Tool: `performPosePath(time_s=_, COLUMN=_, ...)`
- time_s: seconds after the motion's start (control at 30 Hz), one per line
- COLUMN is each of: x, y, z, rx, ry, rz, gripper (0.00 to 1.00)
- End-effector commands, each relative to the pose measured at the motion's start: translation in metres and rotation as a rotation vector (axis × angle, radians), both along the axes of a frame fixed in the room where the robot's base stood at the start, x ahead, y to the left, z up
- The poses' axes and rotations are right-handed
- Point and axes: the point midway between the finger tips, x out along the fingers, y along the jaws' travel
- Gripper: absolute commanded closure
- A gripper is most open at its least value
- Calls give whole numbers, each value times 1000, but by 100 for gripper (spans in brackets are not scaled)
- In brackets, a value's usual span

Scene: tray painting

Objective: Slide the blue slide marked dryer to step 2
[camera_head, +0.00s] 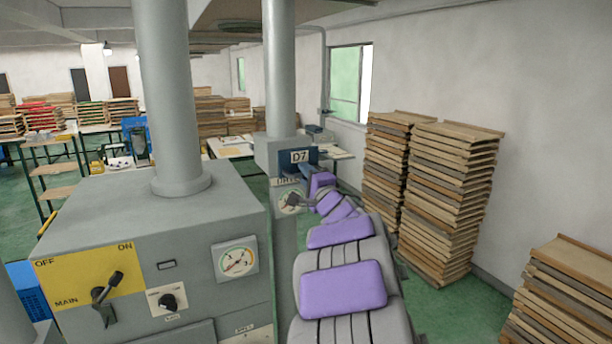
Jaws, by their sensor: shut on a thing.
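My arm reaches away along the right side of the grey machines, and its far end is beside the far machine, below the blue plate marked D7 (300,157). My gripper (311,176) is small and partly hidden by my own purple-covered links. It is shut on a blue part, taken to be the blue slide (308,169), at the front of that machine. Its fingertips cannot be made out. A small label under the blue part is too small to read surely. Step marks on the slide cannot be seen.
A near grey machine (150,215) with a main switch (105,298) and gauge (236,260) fills the left front. Tall stacks of wooden trays (445,205) stand along the right wall. Another stack (570,300) is at the lower right. Green floor shows between them.

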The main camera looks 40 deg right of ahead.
Motion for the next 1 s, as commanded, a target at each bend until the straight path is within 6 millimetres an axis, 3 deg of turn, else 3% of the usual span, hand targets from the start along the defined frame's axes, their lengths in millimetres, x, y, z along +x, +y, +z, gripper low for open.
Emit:
performPosePath(time_s=0.27, x=1, y=-1, z=-5, rx=3, ry=9, rz=-1, gripper=100)
performPosePath(time_s=0.6, x=3, y=-3, z=5, rx=7, ry=3, rz=1, gripper=100)
performPosePath(time_s=1.0, x=6, y=-1, z=-5, rx=5, ry=10, rz=1, gripper=100)
